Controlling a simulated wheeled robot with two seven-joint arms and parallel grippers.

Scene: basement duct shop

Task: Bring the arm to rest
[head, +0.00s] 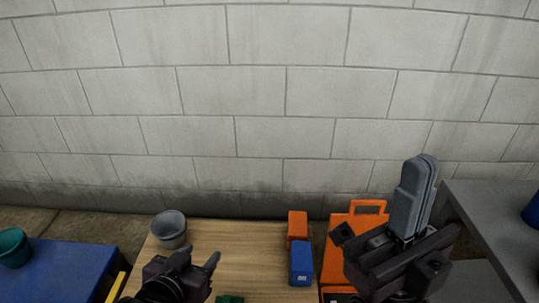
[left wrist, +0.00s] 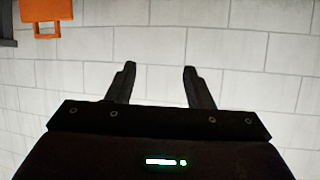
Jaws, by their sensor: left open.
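My left gripper (head: 198,256) is low in the head view, above the front left of the wooden table, its two fingers apart. In the left wrist view its fingers (left wrist: 159,70) are open with nothing between them, against the block wall. My right gripper (head: 421,165) is at the right of the head view, in front of the orange case. Its grey fingers point up and lie together, with no object visible between them.
The wooden table (head: 232,242) bears a grey bucket (head: 169,229), an orange box (head: 297,226), a blue box (head: 301,264) and a green item (head: 230,300). An open orange case (head: 340,235) stands right. Blue surface (head: 60,272) left, grey bench (head: 490,215) right.

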